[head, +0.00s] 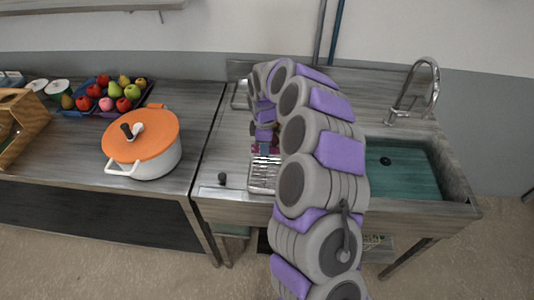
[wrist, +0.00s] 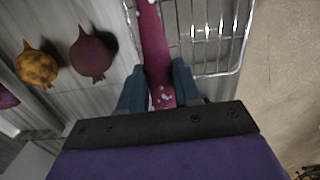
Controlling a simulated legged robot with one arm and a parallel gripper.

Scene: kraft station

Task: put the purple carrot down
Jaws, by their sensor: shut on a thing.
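The purple carrot (wrist: 155,52) is a long magenta piece with pale spots in the wrist view. It runs up from between my jaws past the edge of a wire rack. My gripper (wrist: 161,88) is shut on its near end, with a blue-grey finger on each side. In the head view my gripper (head: 264,152) is over the sink unit's left counter, by the metal rack (head: 263,176); my arm hides part of this area. I cannot tell whether the carrot touches the rack.
In the wrist view a yellow-brown round vegetable (wrist: 37,66) and a dark purple one (wrist: 91,55) lie left of the carrot. The sink basin (head: 408,170) is at the right. A white pot with orange lid (head: 142,136) and a fruit tray (head: 66,112) stand on the left counter.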

